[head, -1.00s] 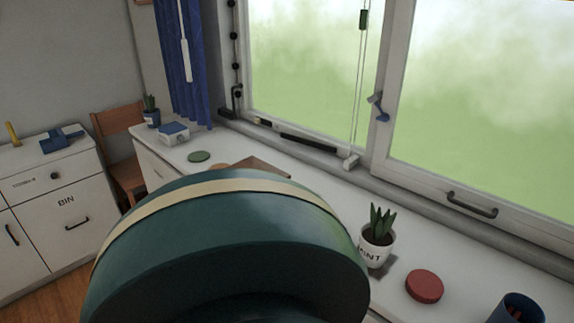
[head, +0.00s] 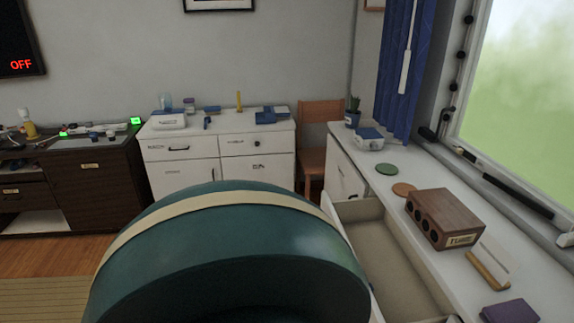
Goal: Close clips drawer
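A drawer (head: 385,257) stands pulled out from under the white counter at right. I look down into its beige inside, and the part I see is empty. Its near end is cut off or hidden behind a large green rounded part of mine with a cream band. No label on this drawer can be read, so I cannot tell whether it is the clips drawer. Neither of my grippers is in view.
The white counter (head: 470,285) holds a brown wooden box (head: 445,217), a purple block (head: 510,312) and round coasters. A white cabinet (head: 170,180), a wooden chair (head: 318,135) and a dark cabinet (head: 105,180) stand along the back. Wood floor shows at left.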

